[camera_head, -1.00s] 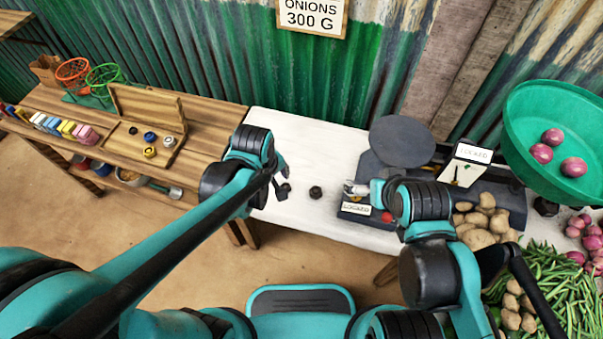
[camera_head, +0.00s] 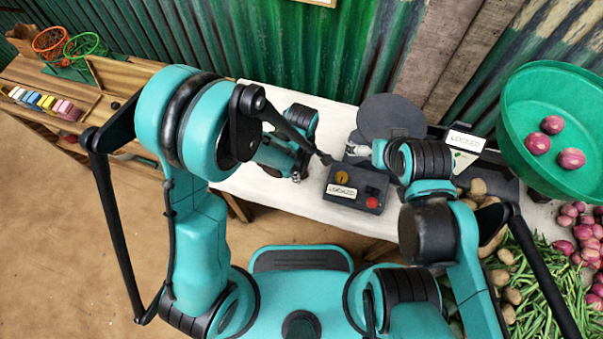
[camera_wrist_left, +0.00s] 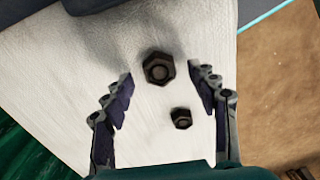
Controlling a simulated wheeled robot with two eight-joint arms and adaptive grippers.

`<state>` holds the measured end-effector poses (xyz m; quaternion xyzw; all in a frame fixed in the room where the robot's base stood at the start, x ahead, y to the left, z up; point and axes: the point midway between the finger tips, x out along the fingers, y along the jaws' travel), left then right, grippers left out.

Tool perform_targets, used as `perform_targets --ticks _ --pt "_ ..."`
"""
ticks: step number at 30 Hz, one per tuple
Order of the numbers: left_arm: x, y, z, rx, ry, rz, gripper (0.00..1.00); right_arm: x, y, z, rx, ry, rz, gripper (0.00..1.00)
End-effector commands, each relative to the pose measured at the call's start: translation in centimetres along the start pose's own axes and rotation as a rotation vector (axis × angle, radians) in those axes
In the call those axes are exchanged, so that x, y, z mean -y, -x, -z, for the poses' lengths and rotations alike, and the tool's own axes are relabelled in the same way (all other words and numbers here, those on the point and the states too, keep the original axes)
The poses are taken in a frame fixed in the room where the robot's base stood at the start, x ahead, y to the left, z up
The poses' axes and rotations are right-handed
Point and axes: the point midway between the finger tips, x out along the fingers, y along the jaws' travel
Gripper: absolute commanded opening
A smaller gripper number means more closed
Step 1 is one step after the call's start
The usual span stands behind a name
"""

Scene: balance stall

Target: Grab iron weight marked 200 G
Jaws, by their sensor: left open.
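Two dark hexagonal iron weights show on the white tabletop in the left wrist view: a larger weight (camera_wrist_left: 158,68) and a smaller weight (camera_wrist_left: 181,118). No marking is readable on either. My left gripper (camera_wrist_left: 160,80) is open, with the larger weight between its fingertip ends in the picture and the smaller one nearer the palm. I cannot tell the height above them. In the head view my left gripper (camera_head: 297,176) points down over the table, and the weights are hidden there. My right gripper (camera_head: 352,150) is by the scale, its fingers mostly hidden.
A dark box with a label and red button (camera_head: 357,188) stands right of my left gripper. Behind it is a scale with a round dark plate (camera_head: 392,116). A green bowl of onions (camera_head: 517,115) is at right. A wooden bench (camera_head: 125,75) is at left.

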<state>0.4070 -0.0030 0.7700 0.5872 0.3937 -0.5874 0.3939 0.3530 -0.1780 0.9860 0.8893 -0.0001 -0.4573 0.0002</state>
Motion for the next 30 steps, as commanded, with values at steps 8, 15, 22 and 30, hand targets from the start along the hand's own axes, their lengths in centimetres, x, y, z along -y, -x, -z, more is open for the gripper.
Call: perform_targets --ticks 8,15,22,30 --pt "0.0 -1.4 0.0 0.000 0.000 -0.001 0.59 0.0 -0.5 -0.4 0.000 0.000 0.000 1.00" --pt "0.0 -1.4 0.0 0.000 0.000 -0.001 0.08 0.0 -0.5 -0.4 0.000 0.000 0.000 1.00" --pt "0.0 -1.4 0.0 0.000 0.000 -0.001 0.00 0.0 -0.5 -0.4 0.000 0.000 0.000 1.00" --pt "0.0 1.1 0.0 0.000 0.000 -0.001 0.00 0.0 0.5 0.4 0.000 0.000 0.000 1.00"
